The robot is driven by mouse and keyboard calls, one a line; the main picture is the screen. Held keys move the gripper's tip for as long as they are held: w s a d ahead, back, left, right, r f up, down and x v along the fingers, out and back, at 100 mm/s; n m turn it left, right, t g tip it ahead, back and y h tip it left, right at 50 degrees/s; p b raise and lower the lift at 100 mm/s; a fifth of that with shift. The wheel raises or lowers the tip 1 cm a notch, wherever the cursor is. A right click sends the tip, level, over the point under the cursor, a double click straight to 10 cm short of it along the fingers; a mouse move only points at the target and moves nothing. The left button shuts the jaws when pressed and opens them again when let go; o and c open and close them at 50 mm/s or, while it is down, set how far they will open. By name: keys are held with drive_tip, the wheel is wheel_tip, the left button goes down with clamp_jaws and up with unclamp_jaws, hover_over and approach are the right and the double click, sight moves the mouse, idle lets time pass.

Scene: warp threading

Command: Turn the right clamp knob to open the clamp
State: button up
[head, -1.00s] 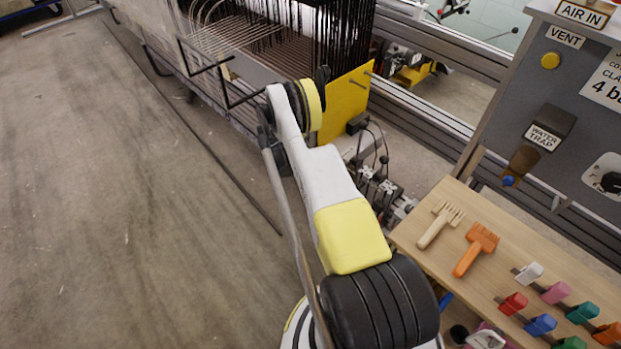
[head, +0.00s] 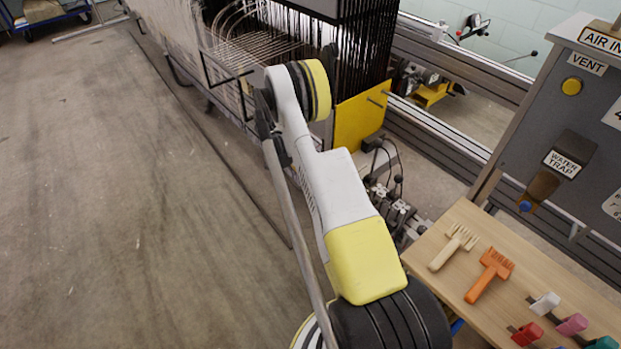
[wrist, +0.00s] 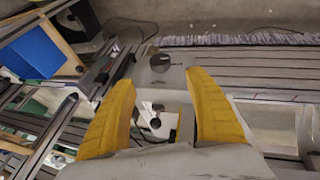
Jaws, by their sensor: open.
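In the wrist view, a round black knob (wrist: 160,62) sits on a grey metal plate (wrist: 178,78), just beyond and between the fingertips. I cannot tell for sure that it is the right clamp knob. A second dark round part (wrist: 155,123) shows lower down between the fingers, beside a black lever. My gripper (wrist: 160,78) has two yellow fingers spread wide, with nothing held between them. No contact with the knob shows. In the head view my arm hides the gripper, and I cannot pick out the knob.
A wooden bench (head: 455,285) with combs and coloured clips stands at the right, below a grey air panel (head: 520,130). The loom frame with a yellow plate (head: 358,122) is behind my arm. Grey rails (head: 440,125) run behind. The floor at left is open.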

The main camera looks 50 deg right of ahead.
drive_tip(key=shift+s, duration=0.1)
drive_tip(key=s+d+t+y+p, duration=0.2)
drive_tip(key=s+t+p, duration=0.1)
drive_tip(key=s+d+t+y+p, duration=0.1)
drive_tip(key=y, duration=0.1)
drive_tip(key=shift+s+d+m+t, duration=0.25)
drive_tip(key=shift+s+m+t, duration=0.05)
drive_tip(key=shift+s, duration=0.05)
drive_tip(key=f+b, duration=0.1)
drive_tip(key=f, duration=0.2)
drive_tip(key=w+f+b, duration=0.1)
drive_tip(key=f, duration=0.3)
drive_tip(key=f+b, duration=0.2)
drive_tip(key=f, duration=0.1)
drive_tip(key=shift+w+f, duration=0.15)
drive_tip(key=shift+f, duration=0.25)
